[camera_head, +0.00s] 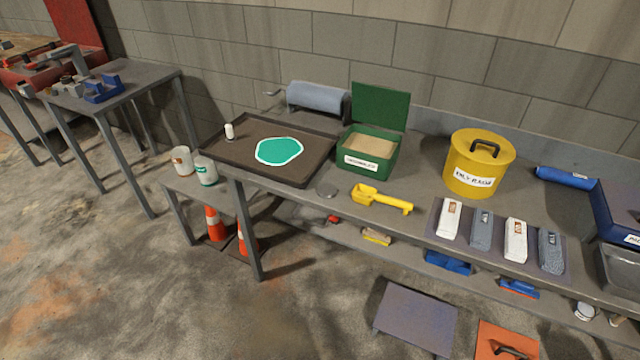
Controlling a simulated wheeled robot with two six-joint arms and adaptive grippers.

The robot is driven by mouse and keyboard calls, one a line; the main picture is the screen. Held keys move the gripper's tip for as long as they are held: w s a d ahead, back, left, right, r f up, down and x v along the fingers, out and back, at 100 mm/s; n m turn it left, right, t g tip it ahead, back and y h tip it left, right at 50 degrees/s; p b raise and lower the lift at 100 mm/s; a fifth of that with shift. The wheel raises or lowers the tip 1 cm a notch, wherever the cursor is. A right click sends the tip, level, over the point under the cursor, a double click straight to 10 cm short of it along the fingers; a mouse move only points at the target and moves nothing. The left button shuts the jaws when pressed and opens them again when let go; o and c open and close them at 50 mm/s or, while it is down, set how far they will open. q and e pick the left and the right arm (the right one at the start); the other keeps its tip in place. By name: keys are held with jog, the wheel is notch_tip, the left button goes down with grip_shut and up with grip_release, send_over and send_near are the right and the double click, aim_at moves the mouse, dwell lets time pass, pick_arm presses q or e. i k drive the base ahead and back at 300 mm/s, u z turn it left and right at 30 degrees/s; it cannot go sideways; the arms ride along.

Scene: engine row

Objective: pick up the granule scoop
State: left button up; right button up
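The granule scoop (381,199) is yellow, with its bowl to the left and its handle to the right. It lies on the grey workbench (395,226) near the front edge, in front of the open green granule box (370,153). The box holds pale granules and its green lid stands up at the back. Nothing touches the scoop. Neither of my grippers shows in the head view.
A dark tray (222,145) with a green puddle (279,151) lies left of the box. A lidded yellow bin (478,163) stands to the right. Several wrapped packs (450,219) lie on a mat right of the scoop.

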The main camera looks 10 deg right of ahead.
aim_at(365, 195)
jog(key=u, duration=0.3)
jog(key=i, duration=0.9)
jog(key=z, duration=0.7)
jog(key=i, duration=0.75)
jog(key=z, duration=0.9)
